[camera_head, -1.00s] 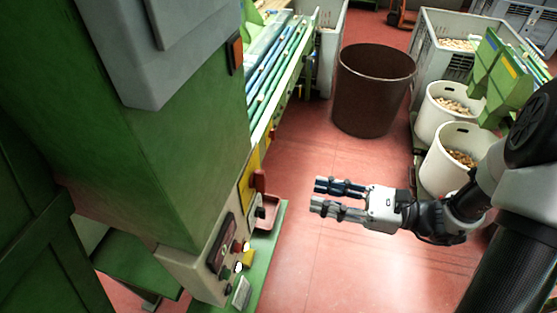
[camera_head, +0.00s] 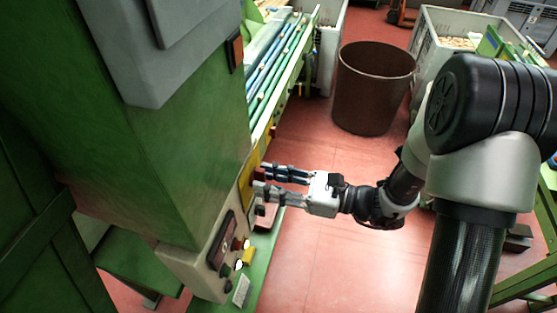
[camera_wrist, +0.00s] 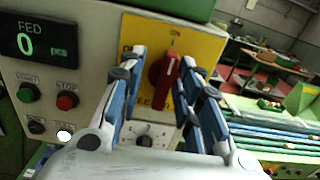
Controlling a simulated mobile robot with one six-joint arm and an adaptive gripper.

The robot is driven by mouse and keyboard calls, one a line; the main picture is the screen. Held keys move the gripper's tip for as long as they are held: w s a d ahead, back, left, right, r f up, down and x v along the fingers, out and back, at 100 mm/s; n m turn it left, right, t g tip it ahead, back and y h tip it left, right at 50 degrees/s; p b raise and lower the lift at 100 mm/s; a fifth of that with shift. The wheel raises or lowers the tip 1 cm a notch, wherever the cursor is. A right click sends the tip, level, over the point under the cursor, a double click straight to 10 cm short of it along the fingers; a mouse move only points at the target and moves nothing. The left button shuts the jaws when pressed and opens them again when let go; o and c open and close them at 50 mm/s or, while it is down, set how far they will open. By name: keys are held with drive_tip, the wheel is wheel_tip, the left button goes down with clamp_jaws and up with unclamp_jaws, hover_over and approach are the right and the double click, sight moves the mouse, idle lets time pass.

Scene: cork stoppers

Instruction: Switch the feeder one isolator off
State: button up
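The isolator's red rotary handle (camera_wrist: 167,82) sits on a yellow plate (camera_wrist: 205,42) in the wrist view. Its grip points up, leaning slightly right, towards the ON mark. Another marking at the plate's left is partly hidden by a finger. My gripper (camera_wrist: 162,62) is open, with one blue-and-grey finger on each side of the handle. Gaps show between the fingers and the handle, and I see no clear contact. In the head view my gripper (camera_head: 262,179) is at the panel's yellow plate (camera_head: 249,180), and its fingers hide most of the handle.
Left of the plate are a display (camera_wrist: 42,40) reading 0, a green START button (camera_wrist: 26,92) and a red STOP button (camera_wrist: 67,101). A dial (camera_wrist: 146,134) sits below the handle. A brown bin (camera_head: 372,90) stands beyond clear red floor.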

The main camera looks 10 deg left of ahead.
drive_tip(key=c, duration=0.7)
drive_tip(key=shift+s, duration=0.15)
clamp_jaws()
drive_tip(key=o, duration=0.7)
unclamp_jaws()
drive_tip(key=s+d, duration=0.1)
drive_tip(key=d, duration=1.1)
drive_tip(key=shift+s+d, duration=0.3)
drive_tip(key=shift+r, duration=0.1)
